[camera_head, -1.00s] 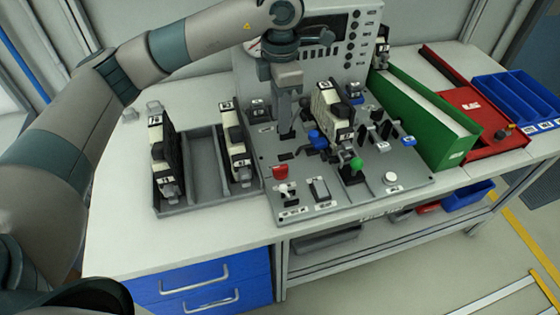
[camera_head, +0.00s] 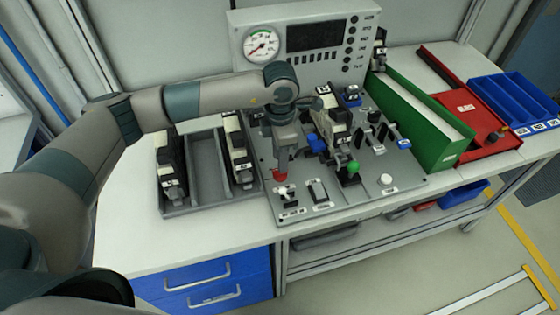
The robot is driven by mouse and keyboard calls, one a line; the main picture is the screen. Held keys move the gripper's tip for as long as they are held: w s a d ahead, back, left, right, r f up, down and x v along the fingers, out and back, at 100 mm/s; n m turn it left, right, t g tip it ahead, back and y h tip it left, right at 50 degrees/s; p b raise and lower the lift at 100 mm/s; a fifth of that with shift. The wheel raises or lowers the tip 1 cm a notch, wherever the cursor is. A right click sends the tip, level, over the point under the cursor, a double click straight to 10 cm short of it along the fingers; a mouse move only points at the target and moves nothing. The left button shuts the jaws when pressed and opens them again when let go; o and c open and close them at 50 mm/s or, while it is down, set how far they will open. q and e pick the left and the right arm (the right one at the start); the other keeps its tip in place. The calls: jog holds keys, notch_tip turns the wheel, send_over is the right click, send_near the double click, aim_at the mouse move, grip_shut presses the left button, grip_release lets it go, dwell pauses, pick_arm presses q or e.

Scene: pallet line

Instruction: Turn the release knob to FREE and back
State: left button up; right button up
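A control panel board (camera_head: 400,174) lies on the bench with switches and levers on it. A small red knob (camera_head: 279,176) sits near its front left; its label is too small to read, so I cannot confirm that it is the release knob or how it is set. My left gripper (camera_head: 282,166) points down right over the red knob, its tips at or just above it. The tips look close together, but their gap and any contact cannot be made out. My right gripper is not in view.
A green-topped lever (camera_head: 354,166), a blue knob (camera_head: 316,143) and a white button (camera_head: 386,179) stand on the board to the right. A grey rack (camera_head: 204,205) holding black and white units stands left. A green bin (camera_head: 438,150) borders the right side.

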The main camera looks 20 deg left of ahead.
pick_arm(q)
jog(key=shift+f+p, duration=0.5)
jog(key=shift+f, duration=1.6)
grip_shut()
